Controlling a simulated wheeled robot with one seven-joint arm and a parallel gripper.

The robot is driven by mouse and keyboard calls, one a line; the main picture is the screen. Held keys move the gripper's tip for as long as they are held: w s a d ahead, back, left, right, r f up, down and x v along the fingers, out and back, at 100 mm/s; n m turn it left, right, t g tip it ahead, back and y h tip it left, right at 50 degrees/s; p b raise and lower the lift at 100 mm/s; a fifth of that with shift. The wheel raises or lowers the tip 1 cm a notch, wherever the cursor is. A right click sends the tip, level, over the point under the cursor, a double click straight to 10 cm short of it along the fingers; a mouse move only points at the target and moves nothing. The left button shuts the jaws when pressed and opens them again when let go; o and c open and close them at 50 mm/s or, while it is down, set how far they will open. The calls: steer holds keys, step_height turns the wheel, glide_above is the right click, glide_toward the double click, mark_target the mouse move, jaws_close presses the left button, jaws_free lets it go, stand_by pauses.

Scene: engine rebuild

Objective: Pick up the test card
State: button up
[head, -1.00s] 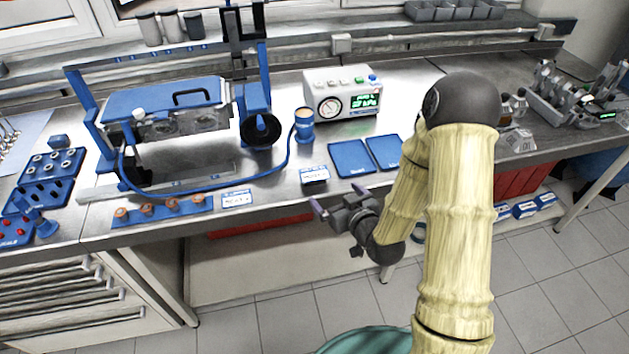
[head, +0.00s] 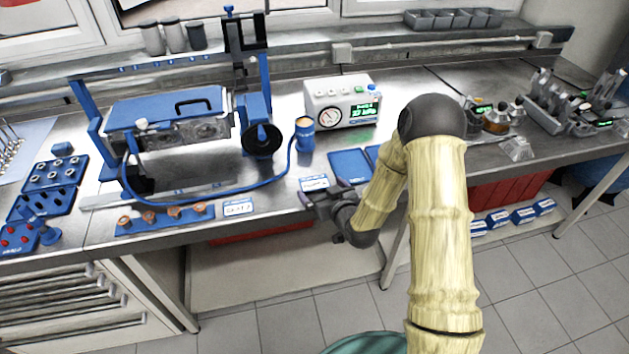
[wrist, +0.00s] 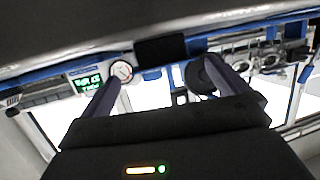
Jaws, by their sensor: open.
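Two small white-and-blue labelled cards lie near the bench's front edge in the head view. One card (head: 313,184) is just in front of the blue trays; the other card (head: 238,208) is farther left, beside a blue strip with copper-coloured parts. The lettering is too small to tell which is the test card. My gripper (head: 323,191) is at the front edge, close to the right-hand card and partly overlapping it in the picture. I cannot make out either card's face there.
A blue-framed engine rig (head: 168,108) fills the left. Blue trays (head: 350,163) lie right of the near card, partly behind my arm.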

mark_target(315, 183)
steer(key=x, duration=0.3)
steer(key=shift+a+p, duration=0.2)
steer(key=shift+p, duration=0.1)
steer(key=c, duration=0.9)
